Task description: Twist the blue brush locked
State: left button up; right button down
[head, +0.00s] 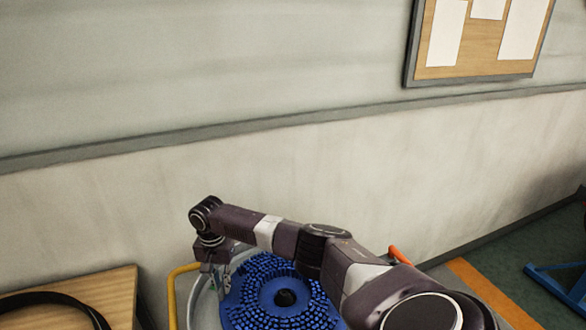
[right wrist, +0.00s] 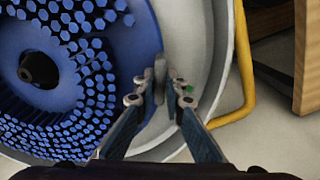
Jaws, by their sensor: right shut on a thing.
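The blue brush (head: 262,300) is a round disc with rings of bristle tufts and a dark hub at its centre. It lies inside a pale round housing (right wrist: 222,40), bristles facing the camera. In the right wrist view the brush (right wrist: 75,112) fills the left side. My right gripper (head: 216,284) reaches down at the brush's left edge in the head view. In the right wrist view its fingers (right wrist: 161,100) are closed at the brush's rim, around a small grey upright piece (right wrist: 160,72) there. How that piece joins the brush is partly hidden. My left gripper does not show.
A yellow tube rail (head: 172,292) runs beside the housing. A wooden table (head: 105,290) with a black hose or ring on it stands at the left. A wall rises close behind. An orange part (head: 398,254) shows behind my right arm.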

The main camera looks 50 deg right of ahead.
jog(key=shift+w+d+m, duration=0.45)
jog(key=shift+d+m, duration=0.15)
jog(key=shift+d, duration=0.15)
jog(key=shift+w+d+b, duration=0.2)
jog(key=shift+d+b, duration=0.1)
jog(key=shift+b, duration=0.05)
jog(key=c, duration=1.9)
grip_release()
jog(key=shift+d+m, duration=0.1)
jog(key=shift+m, duration=0.2)
jog(key=shift+c, duration=0.2)
jog(key=shift+f, duration=0.1)
notch_tip(320, 180, up, 12)
